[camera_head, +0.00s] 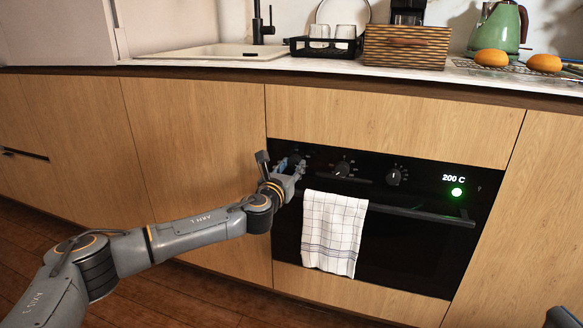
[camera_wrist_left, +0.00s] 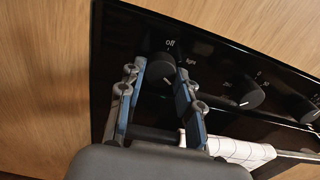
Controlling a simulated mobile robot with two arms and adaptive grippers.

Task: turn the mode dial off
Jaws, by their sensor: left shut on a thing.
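The mode dial (camera_wrist_left: 160,70) is the leftmost black knob on the oven's black panel, with "off" and "light" marked around it in the left wrist view. My left gripper (camera_wrist_left: 157,82) has its two blue-grey fingers on either side of this dial and is shut on it. In the head view my left gripper (camera_head: 291,163) covers most of the dial. Where its pointer stands is not clear. The oven display (camera_head: 453,178) reads 200 C with a green light (camera_head: 457,192) below.
Two more knobs, the middle one (camera_head: 343,168) and the right one (camera_head: 395,176), sit to the right on the panel. A checked towel (camera_head: 333,230) hangs on the oven handle (camera_head: 415,213) just below. The counter (camera_head: 440,75) above carries a basket and a kettle.

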